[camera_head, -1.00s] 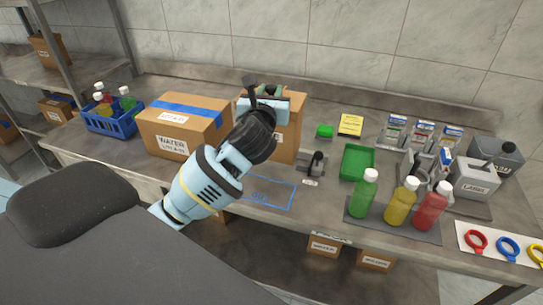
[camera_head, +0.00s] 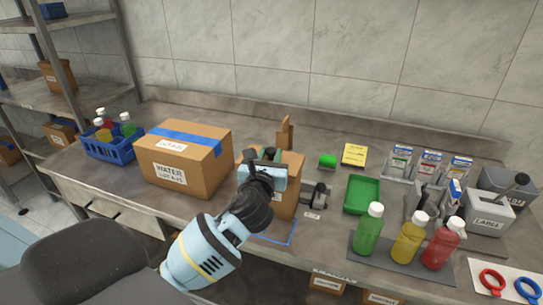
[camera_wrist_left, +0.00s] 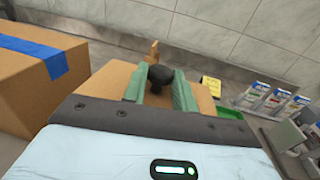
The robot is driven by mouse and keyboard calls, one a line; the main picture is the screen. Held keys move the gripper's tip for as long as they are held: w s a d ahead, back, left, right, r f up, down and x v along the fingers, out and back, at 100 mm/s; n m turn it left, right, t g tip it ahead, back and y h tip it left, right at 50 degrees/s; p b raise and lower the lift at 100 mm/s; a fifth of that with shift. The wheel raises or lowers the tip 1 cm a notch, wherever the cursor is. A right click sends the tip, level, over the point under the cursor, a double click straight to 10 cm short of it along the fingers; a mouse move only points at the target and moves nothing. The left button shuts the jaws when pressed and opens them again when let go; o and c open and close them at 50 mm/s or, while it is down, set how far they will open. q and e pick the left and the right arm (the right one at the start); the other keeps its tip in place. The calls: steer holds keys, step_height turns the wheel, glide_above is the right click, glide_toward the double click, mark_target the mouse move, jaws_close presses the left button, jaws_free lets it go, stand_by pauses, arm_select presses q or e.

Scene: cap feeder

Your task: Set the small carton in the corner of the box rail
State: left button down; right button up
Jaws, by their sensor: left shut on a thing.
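The small carton (camera_head: 290,172) is a brown cardboard box at the middle of the bench, in front of a narrow upright brown piece (camera_head: 285,132). My left gripper (camera_head: 263,160) is over its top and hides much of it. In the left wrist view the green fingers (camera_wrist_left: 160,88) are closed around a black knob (camera_wrist_left: 160,74) above the carton's top (camera_wrist_left: 115,78). I cannot tell whether the carton touches the bench. A blue outline (camera_head: 288,238) shows partly below the carton. I cannot clearly make out the box rail. My right gripper is not in view.
A large WATER box (camera_head: 183,158) stands left of the carton, with a blue bottle crate (camera_head: 110,146) beyond. A small black device (camera_head: 318,197) is close on the right, then a green tray (camera_head: 362,194) and several bottles (camera_head: 409,240).

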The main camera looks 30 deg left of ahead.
arm_select(q)
steer(key=c, duration=1.2)
jaws_free()
steer(key=shift+o, duration=0.4)
steer(key=shift+r, duration=0.1)
steer(key=v, duration=1.2)
